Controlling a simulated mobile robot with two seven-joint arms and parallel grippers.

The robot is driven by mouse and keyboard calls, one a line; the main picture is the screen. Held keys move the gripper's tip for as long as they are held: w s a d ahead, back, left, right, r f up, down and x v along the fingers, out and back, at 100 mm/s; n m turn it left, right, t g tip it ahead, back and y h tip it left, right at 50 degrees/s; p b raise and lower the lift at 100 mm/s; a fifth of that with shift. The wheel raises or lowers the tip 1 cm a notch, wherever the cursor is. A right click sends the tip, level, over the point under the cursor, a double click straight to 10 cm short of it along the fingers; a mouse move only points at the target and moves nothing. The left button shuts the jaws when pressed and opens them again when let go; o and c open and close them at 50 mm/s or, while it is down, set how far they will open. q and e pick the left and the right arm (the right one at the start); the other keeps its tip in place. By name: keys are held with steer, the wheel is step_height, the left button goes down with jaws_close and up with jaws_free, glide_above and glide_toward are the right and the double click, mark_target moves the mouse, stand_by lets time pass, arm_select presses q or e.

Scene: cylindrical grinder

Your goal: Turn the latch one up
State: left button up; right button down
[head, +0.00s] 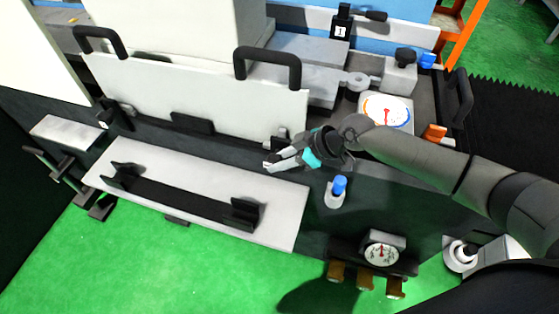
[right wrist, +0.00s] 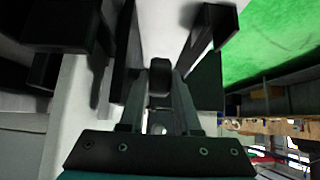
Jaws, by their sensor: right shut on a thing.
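My right gripper (head: 270,162) reaches in from the right to the lower right corner of the white panel (head: 190,95) on the machine. In the right wrist view its two fingers (right wrist: 158,85) are shut on a small black piece, which looks like a latch handle (right wrist: 160,75). In the head view the gripper covers most of that handle. A black latch mount (head: 281,143) shows just above the fingers. A similar black latch (head: 112,115) with a small white label is at the panel's lower left. My left gripper is not in view.
A pale shelf (head: 280,205) with a black bracket (head: 185,195) lies below the panel. A blue-topped knob (head: 339,187) stands close under my right wrist. Round gauges (head: 386,112) (head: 382,253) are to the right. Two black handles (head: 267,60) (head: 100,40) top the panel.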

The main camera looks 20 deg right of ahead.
steer(key=shift+r, duration=0.1)
steer(key=c, duration=0.9)
jaws_free()
steer(key=p+v, duration=0.1)
steer(key=v, duration=1.4)
